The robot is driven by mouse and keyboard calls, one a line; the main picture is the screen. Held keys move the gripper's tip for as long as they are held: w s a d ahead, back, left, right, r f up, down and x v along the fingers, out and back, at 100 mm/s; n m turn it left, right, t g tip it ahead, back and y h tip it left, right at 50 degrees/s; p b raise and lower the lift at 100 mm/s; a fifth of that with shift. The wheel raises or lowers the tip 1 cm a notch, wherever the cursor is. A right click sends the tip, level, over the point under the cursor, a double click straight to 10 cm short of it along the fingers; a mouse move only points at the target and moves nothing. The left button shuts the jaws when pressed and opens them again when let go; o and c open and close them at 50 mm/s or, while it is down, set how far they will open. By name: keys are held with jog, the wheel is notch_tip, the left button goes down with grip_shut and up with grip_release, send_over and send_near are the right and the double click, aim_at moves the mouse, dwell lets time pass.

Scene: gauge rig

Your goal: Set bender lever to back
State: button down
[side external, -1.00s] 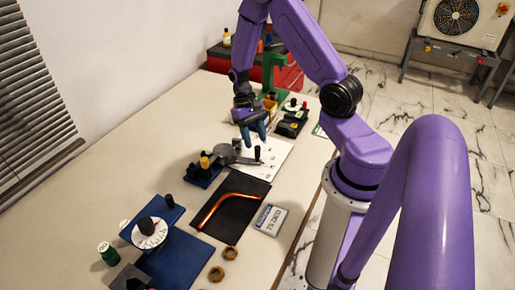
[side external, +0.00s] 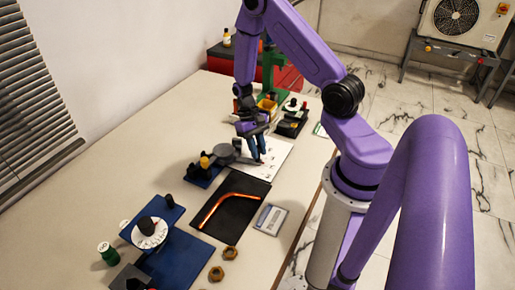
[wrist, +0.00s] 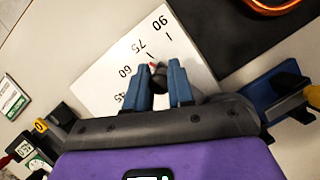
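The bender (side external: 222,155) is a grey round-bodied tool on a blue base, with a yellow-topped part beside it. Its lever arm reaches right over a white angle card (side external: 278,156); the card also shows in the wrist view (wrist: 105,85) with printed numbers 45 to 90. The lever's dark knob (wrist: 159,76) with a red tip beyond it is near the 60 to 75 marks. My gripper (side external: 257,158) is lowered at the lever's end. In the wrist view its blue fingers (wrist: 162,88) stand apart on either side of the knob. Firm contact cannot be made out.
A bent copper pipe (side external: 217,206) lies on a black mat (side external: 243,222) in front. A dial on a blue stand (side external: 150,232), a green can (side external: 107,253) and two brass nuts (side external: 230,253) are nearer. A black device (side external: 291,122) and green press (side external: 271,72) stand behind.

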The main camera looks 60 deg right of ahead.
jog(key=shift+d, duration=0.1)
jog(key=shift+w+d+n+h, duration=0.2)
jog(key=shift+w+d+n, duration=0.05)
jog(key=shift+d+n, duration=0.25)
jog(key=shift+w+d+n+h, duration=0.2)
jog(key=shift+d+n, duration=0.2)
jog(key=shift+n, duration=0.2)
jog(key=w+d+n+h, duration=0.1)
jog(key=w+n, duration=0.1)
jog(key=w+d+n+h, duration=0.1)
jog(key=w+d+n, duration=0.1)
jog(key=n, duration=0.1)
jog(key=w+d+n+h, duration=0.1)
jog(key=w+d+n, duration=0.1)
jog(key=n, duration=0.1)
jog(key=shift+d, duration=0.1)
jog(key=shift+w+d+n+h, duration=0.15)
jog(key=shift+w+n+h, duration=0.05)
jog(key=shift+w+n, duration=0.35)
jog(key=shift+w+d+n+h, duration=0.15)
jog(key=shift+w+n+h, duration=0.05)
jog(key=shift+w+n, duration=0.35)
jog(key=shift+w+d+n+t+h, duration=0.1)
jog(key=shift+w+n+t+h, duration=0.3)
jog(key=shift+w+n, duration=0.7)
jog(key=c, duration=1)
grip_release()
jog(key=shift+o, duration=0.2)
